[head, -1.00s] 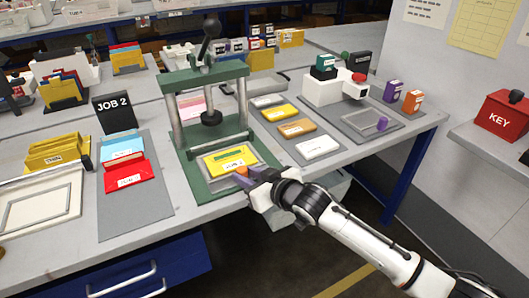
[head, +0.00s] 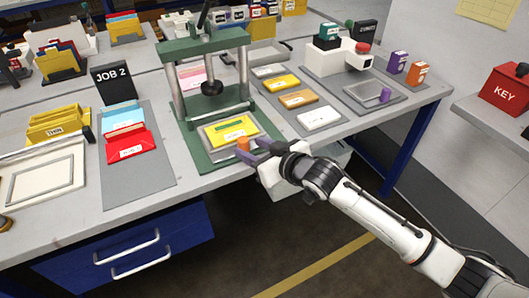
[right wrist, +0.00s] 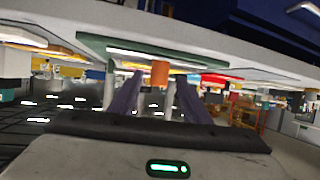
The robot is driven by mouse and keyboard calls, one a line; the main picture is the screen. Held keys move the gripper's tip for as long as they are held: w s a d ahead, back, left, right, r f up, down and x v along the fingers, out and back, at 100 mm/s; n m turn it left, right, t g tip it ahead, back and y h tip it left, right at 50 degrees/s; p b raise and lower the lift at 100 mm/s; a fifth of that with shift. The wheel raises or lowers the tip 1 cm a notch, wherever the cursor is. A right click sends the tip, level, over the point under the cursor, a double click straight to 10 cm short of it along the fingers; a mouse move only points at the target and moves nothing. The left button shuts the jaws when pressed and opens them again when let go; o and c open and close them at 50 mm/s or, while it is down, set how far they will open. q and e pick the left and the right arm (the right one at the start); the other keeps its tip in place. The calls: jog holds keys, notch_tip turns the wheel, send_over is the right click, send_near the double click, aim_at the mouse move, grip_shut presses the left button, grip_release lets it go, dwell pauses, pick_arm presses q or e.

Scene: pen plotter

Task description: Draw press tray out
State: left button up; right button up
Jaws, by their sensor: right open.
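An orange knob (head: 243,144) stands at the tray's front right. My right gripper (head: 251,149) is open right at the knob. In the right wrist view the orange knob (right wrist: 160,72) shows between the purple fingertips (right wrist: 156,80), with gaps on both sides. I cannot tell how deep it sits between them. My left gripper is not in view.
A grey mat with a red folder (head: 130,144) lies left of the press. A mat with several cards (head: 298,99) and a white device (head: 338,60) are on the right. Blue drawers (head: 125,250) hang below. Open floor lies in front.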

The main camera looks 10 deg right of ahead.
jog(key=v, duration=0.8)
jog(key=s+d+f+m+g+h, duration=0.1)
jog(key=s+d+f, duration=0.1)
jog(key=s+f, duration=1)
jog(key=s+d+f+m+g+h, duration=0.2)
jog(key=s+d+f, duration=0.1)
jog(key=s+f, duration=0.9)
jog(key=shift+s+f+h, duration=0.3)
jog(key=shift+s, duration=0.45)
